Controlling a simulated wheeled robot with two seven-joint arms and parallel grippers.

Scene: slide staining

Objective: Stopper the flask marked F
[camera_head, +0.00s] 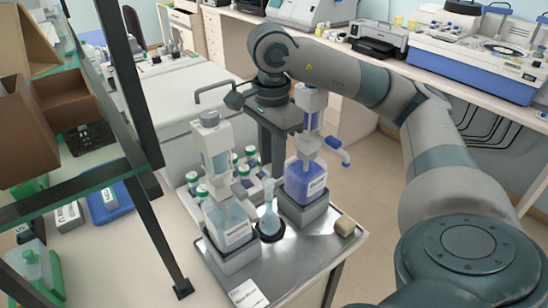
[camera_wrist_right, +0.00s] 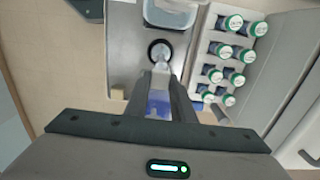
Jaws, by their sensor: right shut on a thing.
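The flask (camera_head: 269,222) is small, clear and pale blue, standing upright in a black ring on the metal tray between two dispensers. I cannot read a letter on it. My right gripper (camera_head: 267,172) points down just above the flask's neck. In the right wrist view its two dark fingers (camera_wrist_right: 161,78) are shut at the tips on a small pale thing, which looks like the stopper (camera_wrist_right: 161,67). The fingers largely hide it. It lines up with the flask's neck; I cannot tell whether they touch. The black ring (camera_wrist_right: 160,45) shows beyond the tips. My left gripper is out of view.
A pale-blue dispenser (camera_head: 228,222) stands left of the flask, a purple one (camera_head: 305,180) close to its right. Several green-capped bottles (camera_wrist_right: 232,53) stand in a rack behind. A beige block (camera_head: 345,227) lies on the tray's (camera_head: 300,255) right. A dark-framed shelf (camera_head: 150,185) rises at left.

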